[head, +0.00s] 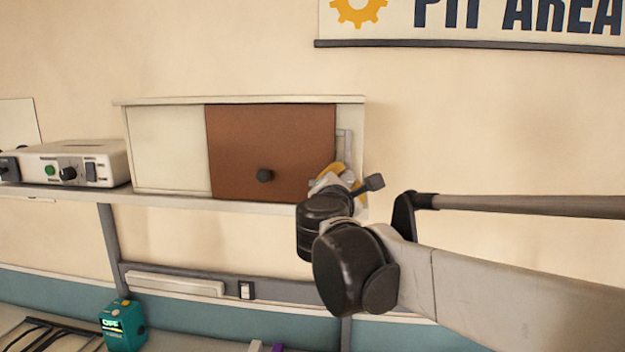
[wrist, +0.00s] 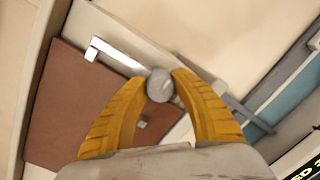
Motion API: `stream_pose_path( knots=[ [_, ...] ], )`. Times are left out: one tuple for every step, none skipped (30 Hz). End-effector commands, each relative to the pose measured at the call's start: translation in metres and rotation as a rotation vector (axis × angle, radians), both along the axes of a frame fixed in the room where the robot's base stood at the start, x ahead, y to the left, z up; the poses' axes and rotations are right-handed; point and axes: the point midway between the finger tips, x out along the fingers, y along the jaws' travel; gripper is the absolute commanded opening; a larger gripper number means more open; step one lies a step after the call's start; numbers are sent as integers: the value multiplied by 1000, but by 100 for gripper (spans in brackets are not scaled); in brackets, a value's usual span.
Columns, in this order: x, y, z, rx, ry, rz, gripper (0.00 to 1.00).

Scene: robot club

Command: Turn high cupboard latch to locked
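The high cupboard (head: 165,149) is a cream box on a shelf, with a brown door (head: 240,140) and a dark round knob (head: 265,175). The latch (head: 347,142) shows as a pale bar on the frame just right of the door. In the wrist view the latch (wrist: 118,56) is a pale bent bar, with a grey round knob (wrist: 160,87) near its end. My gripper (wrist: 163,80) has its yellow fingertips on either side of this grey knob, seemingly touching it. In the head view my gripper (head: 336,172) covers the latch's lower part.
A white control box (head: 75,163) stands on the shelf (head: 230,205) left of the cupboard. A teal device (head: 122,325) reading OFF is below. A rail (head: 285,292) runs under the shelf. A banner (head: 480,25) hangs above right. The wall right of the cupboard is clear.

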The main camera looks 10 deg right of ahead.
Motion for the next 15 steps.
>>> stream_pose_path(
  knots=[
    [0, 0, 0, 0, -1, -1, 0],
    [0, 0, 0, 0, -1, -1, 0],
    [0, 0, 0, -1, 0, -1, 0],
    [0, 0, 0, -1, 0, -1, 0],
    [0, 0, 0, -2, 0, -1, 0],
    [0, 0, 0, -5, 1, -1, 0],
    [0, 0, 0, -8, 3, -1, 0],
    [0, 0, 0, -12, 3, -1, 0],
    [0, 0, 0, -18, 6, -1, 0],
    [0, 0, 0, -25, 7, -1, 0],
    [0, 0, 0, -33, 11, -1, 0],
    [0, 0, 0, -48, 15, -1, 0],
    [0, 0, 0, -60, 19, -1, 0],
    [0, 0, 0, -74, 24, -1, 0],
    [0, 0, -1, -95, 30, -1, 0]
  ],
)
